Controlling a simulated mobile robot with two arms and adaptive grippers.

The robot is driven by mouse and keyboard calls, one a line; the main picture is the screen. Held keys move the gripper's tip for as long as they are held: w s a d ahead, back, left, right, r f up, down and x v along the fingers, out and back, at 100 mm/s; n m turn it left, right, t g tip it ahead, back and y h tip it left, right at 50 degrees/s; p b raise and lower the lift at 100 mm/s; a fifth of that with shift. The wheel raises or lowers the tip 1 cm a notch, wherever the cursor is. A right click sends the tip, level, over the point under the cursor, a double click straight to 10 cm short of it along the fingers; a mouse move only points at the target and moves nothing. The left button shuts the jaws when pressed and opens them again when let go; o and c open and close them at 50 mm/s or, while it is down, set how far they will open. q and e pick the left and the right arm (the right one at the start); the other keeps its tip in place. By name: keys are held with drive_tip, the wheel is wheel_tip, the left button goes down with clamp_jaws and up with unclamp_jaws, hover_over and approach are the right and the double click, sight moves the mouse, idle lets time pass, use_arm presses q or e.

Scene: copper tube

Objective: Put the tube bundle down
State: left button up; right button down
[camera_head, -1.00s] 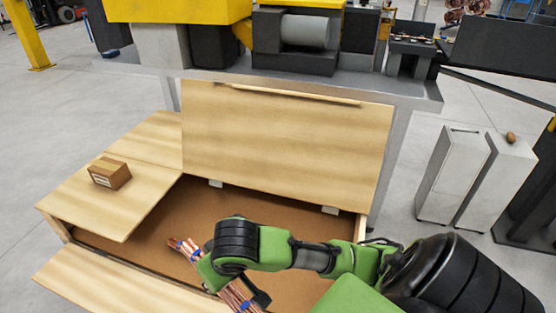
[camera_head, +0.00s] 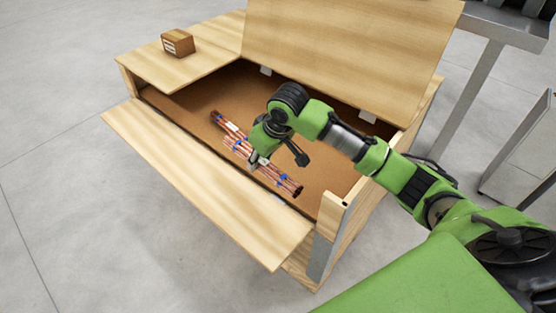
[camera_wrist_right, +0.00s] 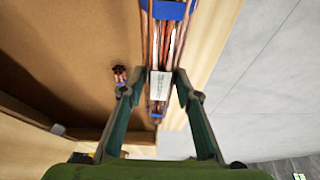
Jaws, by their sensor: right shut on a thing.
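My right gripper (camera_head: 257,164) is shut on a copper tube bundle (camera_head: 285,182) with blue bands and a white label. The bundle lies lengthwise along the inside of the open wooden crate's front edge. In the right wrist view the bundle (camera_wrist_right: 166,40) passes between the two fingers (camera_wrist_right: 158,82). A second copper bundle (camera_head: 223,119) is on the brown crate floor, farther in; one end of it (camera_wrist_right: 120,74) shows in the right wrist view. I cannot tell whether the held bundle touches the floor. My left gripper is not in view.
The crate's front flap (camera_head: 205,180) is folded outward and its back lid (camera_head: 350,45) stands up. A small brown box (camera_head: 178,43) sits on the left cover panel. Bare crate floor (camera_head: 240,88) shows behind the bundles. A metal table stands at the upper right.

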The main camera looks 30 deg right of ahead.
drive_tip(key=w+d+f+b, duration=0.2)
drive_tip(key=w+f+b, duration=0.1)
drive_tip(key=w+b, duration=0.15)
drive_tip(key=b, duration=0.3)
hover_over(298, 177)
drive_tip(key=s, duration=0.1)
drive_tip(key=shift+n, duration=0.4)
wheel_tip(298, 177, down, 8)
drive_tip(key=shift+s+a+f, duration=0.1)
drive_tip(key=shift+s+d+f, duration=0.15)
drive_tip(key=shift+d+f, duration=0.2)
wheel_tip(298, 177, down, 3)
drive_tip(key=shift+s+d+r+b, duration=0.1)
drive_tip(key=shift+d+b, duration=0.05)
drive_tip(key=shift+b, duration=0.2)
drive_tip(key=shift+f, duration=0.3)
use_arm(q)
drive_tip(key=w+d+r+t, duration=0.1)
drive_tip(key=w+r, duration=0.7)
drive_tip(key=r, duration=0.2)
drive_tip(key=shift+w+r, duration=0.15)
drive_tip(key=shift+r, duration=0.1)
